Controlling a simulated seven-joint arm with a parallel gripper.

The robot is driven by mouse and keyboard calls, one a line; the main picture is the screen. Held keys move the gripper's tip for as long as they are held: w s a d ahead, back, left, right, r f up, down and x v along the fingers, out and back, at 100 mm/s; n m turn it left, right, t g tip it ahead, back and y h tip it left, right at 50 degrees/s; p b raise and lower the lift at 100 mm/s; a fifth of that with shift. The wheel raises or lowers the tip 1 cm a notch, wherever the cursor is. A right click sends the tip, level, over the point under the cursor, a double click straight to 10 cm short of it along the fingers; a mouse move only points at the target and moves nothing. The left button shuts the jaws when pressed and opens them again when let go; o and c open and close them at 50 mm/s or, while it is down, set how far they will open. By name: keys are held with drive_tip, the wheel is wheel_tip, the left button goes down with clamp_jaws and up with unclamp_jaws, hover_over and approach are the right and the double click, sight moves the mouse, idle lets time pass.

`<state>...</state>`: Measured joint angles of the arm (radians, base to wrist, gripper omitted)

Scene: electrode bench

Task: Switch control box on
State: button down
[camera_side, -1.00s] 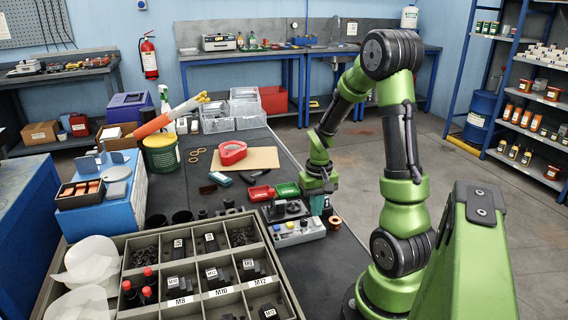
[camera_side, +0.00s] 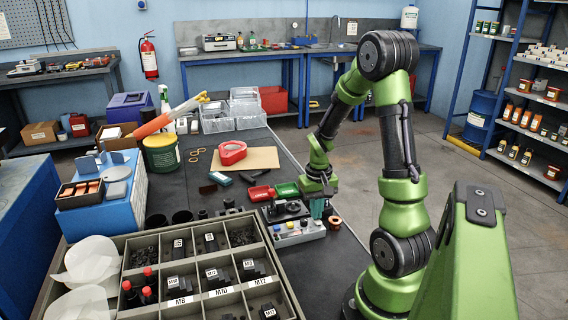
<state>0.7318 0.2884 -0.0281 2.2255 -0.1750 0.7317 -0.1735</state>
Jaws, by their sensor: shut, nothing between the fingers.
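The control box (camera_side: 299,237) is a small light-grey box with several knobs or buttons on top, near the right edge of the bench. The switch's position is too small to tell.
A dark device (camera_side: 285,209) stands directly behind the box. Red (camera_side: 261,193) and green (camera_side: 287,190) trays lie beyond it. A copper-coloured spool (camera_side: 335,222) is just right of the box. A compartment tray (camera_side: 205,303) fills the front left.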

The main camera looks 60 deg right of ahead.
drive_tip(key=shift+r, duration=3.4)
drive_tip(key=a+r+n+t, duration=0.1)
drive_tip(key=a+r, duration=0.3)
drive_tip(key=a, duration=0.4)
drive_tip(key=a+r+n+t+y, duration=0.1)
drive_tip(key=a+r+n+t, duration=0.1)
drive_tip(key=a+r, duration=0.3)
drive_tip(key=a+r+n+t+y, duration=0.1)
drive_tip(key=a+r+t, duration=0.3)
drive_tip(key=a, duration=0.8)
drive_tip(key=shift+w+r+n, duration=0.15)
drive_tip(key=shift+r+n, duration=0.15)
drive_tip(key=shift+n, duration=0.2)
